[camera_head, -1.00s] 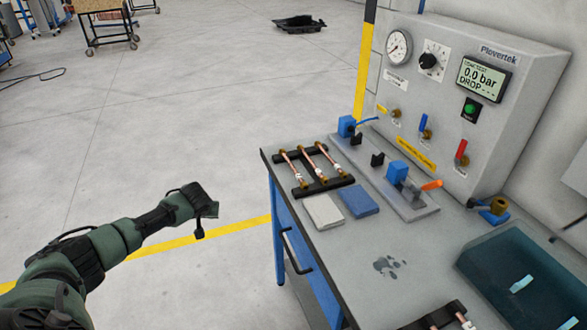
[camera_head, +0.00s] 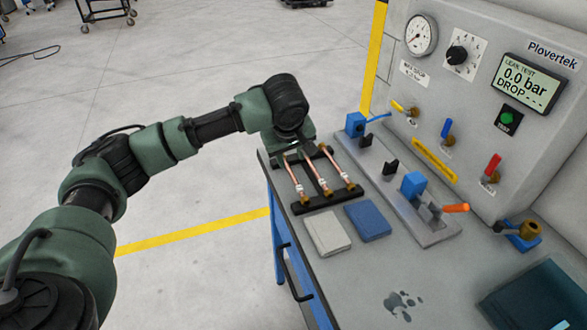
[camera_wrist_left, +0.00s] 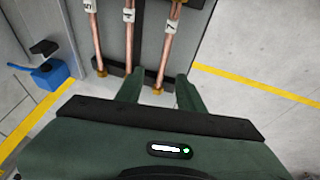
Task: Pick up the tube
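Three copper tubes lie side by side on a black rack (camera_head: 322,202) on the bench: a left one (camera_head: 291,180), a middle one (camera_head: 317,176) and a right one (camera_head: 340,169). In the left wrist view they carry white tags 5, 4 and 7. My left gripper (camera_head: 292,150) is over the rack's far left end and hides part of it. In the left wrist view its two green fingers (camera_wrist_left: 158,82) are apart and empty, with the brass end of the tube tagged 7 (camera_wrist_left: 171,48) between them in the picture. Its height above the tube is unclear. My right gripper is out of view.
A grey pad (camera_head: 326,231) and a blue pad (camera_head: 367,221) lie in front of the rack. A fixture with blue clamps (camera_head: 412,186) and an orange handle stands to the right, before the Plovertek test panel (camera_head: 480,75). A dark blue bin (camera_head: 540,300) is at lower right.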

